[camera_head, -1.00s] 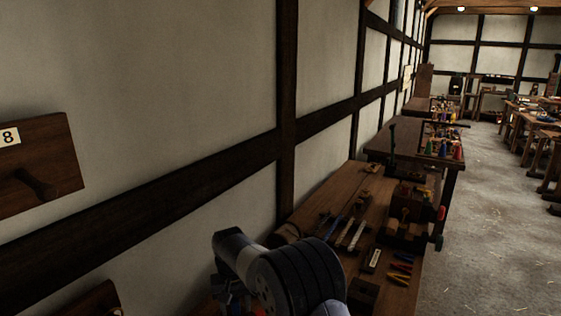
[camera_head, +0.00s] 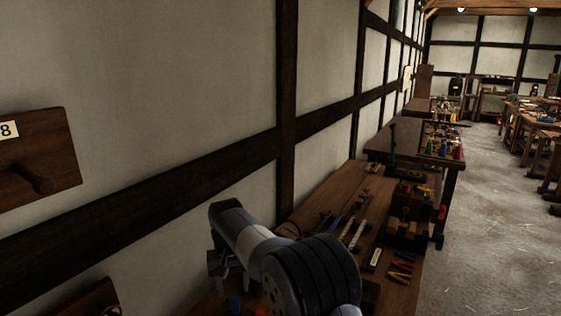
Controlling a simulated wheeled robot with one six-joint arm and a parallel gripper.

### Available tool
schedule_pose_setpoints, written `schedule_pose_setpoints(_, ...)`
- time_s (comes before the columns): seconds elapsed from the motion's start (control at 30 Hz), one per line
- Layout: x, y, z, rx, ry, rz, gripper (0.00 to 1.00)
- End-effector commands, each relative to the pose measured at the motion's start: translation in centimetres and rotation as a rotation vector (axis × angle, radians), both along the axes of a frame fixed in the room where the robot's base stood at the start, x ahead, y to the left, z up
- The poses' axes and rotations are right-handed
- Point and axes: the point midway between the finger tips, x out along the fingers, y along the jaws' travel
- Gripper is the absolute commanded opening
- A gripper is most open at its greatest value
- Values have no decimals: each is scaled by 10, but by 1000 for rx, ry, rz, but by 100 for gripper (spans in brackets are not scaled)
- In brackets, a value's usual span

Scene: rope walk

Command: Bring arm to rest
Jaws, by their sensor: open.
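My arm rises from the bottom of the view, in front of the near workbench (camera_head: 340,193). My gripper (camera_head: 228,274) hangs from its left end, pointing down, near the wall and over the bench's near left part. Its fingers are apart and nothing shows between them. My dark round arm joint hides part of the bench behind it.
A wooden board with a peg (camera_head: 48,160) and the number 8 is on the wall at left. Tools and a wooden block (camera_head: 408,218) lie on the near bench. A second bench (camera_head: 398,139) stands beyond. The floor (camera_head: 490,220) at right is clear.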

Motion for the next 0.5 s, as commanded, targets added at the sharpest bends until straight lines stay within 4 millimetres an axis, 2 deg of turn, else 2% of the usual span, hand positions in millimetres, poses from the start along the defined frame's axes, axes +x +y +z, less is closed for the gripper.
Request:
schedule_pose_setpoints(0.37, -1, -1, -76, -2, 4, 0, 48)
schedule_pose_setpoints(0.4, 0, 0, -57, 2, -5, 0, 48)
schedule_pose_setpoints(0.5, 1, 0, -39, 2, -4, 0, 48)
